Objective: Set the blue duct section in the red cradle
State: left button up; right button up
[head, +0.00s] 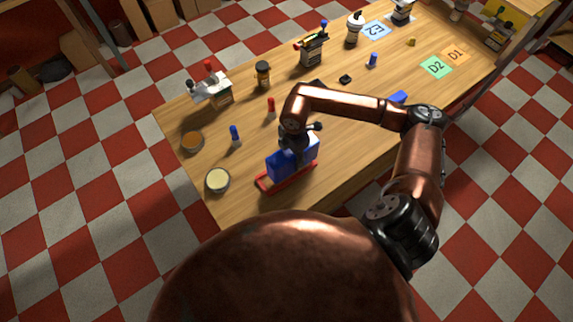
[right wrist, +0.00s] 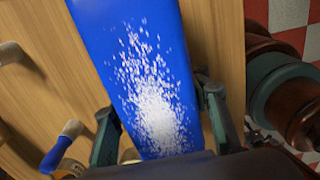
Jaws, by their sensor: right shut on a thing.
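The blue duct section (head: 279,170) is at the near edge of the wooden table. It also fills the middle of the right wrist view (right wrist: 140,70), with white specks on its face. The red cradle (head: 268,186) shows as a red strip along and under the duct section. I cannot tell whether the duct section rests in it or hangs just above. My right gripper (head: 293,151) is over the duct section. In the right wrist view its fingers lie on either side of the blue body, shut on it. My left gripper is not in view.
A blue-tipped peg (head: 235,136) and a red-tipped peg (head: 271,108) stand left of and behind the cradle. Another blue piece (head: 398,97) lies beside my right arm. Small machines and coloured cards (head: 436,67) are farther back.

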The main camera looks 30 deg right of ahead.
aim_at(293, 158)
jog(key=shift+w+a+f, duration=0.25)
jog(key=shift+a+f, duration=0.25)
jog(key=shift+f, duration=0.1)
jog(key=shift+w+a+f, duration=0.25)
jog(key=shift+a+f, duration=0.2)
jog(key=shift+f, duration=1.85)
jog(key=shift+a+f, duration=0.1)
jog(key=o, duration=1.3)
jog(key=shift+c, duration=0.2)
notch_tip(293, 158, up, 12)
jog(key=shift+w+r, duration=0.1)
jog(key=shift+r, duration=0.05)
